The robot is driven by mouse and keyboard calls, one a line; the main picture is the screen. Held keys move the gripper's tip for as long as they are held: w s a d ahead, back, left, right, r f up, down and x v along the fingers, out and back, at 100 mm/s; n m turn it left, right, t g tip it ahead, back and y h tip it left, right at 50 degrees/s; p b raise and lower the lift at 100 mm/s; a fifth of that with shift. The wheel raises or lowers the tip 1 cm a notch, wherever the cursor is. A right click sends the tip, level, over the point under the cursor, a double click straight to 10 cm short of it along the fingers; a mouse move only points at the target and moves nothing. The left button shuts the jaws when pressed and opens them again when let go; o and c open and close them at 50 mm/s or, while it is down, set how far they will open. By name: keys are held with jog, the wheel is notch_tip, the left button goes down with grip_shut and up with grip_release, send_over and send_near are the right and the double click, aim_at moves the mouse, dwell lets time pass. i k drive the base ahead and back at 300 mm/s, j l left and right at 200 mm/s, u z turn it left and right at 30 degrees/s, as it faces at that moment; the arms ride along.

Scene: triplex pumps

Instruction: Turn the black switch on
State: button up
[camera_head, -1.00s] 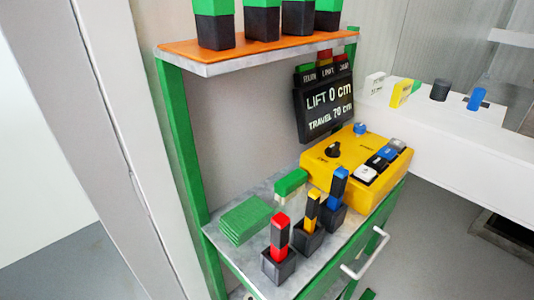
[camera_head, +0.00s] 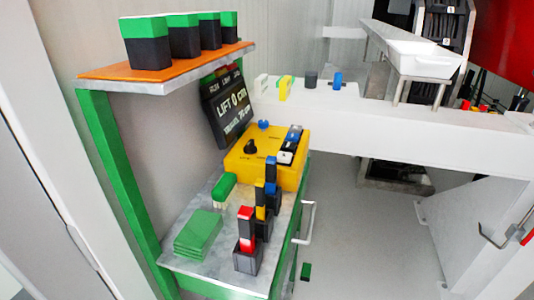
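A black rotary switch (camera_head: 250,147) sits on the top of the yellow control box (camera_head: 240,166), near its left side. The box stands at the back of the grey-topped green cart. Its on or off position is too small to tell. A blue knob (camera_head: 263,125) and several white, blue and black rocker buttons (camera_head: 290,143) are also on the box. A black display (camera_head: 230,108) behind it reads LIFT 0 cm and TRAVEL, with a number near 70. My gripper is not in view.
Red, yellow and blue-topped black holders (camera_head: 247,240) stand along the cart's right edge, beside green pads (camera_head: 198,234). An orange shelf (camera_head: 120,70) with green-black blocks overhangs the left. A white beam (camera_head: 350,130) runs behind. Floor at right is open.

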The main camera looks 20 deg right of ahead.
aim_at(249, 149)
jog(key=l+z, duration=0.1)
jog(key=l, duration=0.4)
jog(key=i+l+z, duration=0.15)
jog(key=l, duration=0.35)
jog(key=l+z, duration=0.1)
jog(key=l, duration=0.4)
jog(key=i, duration=0.05)
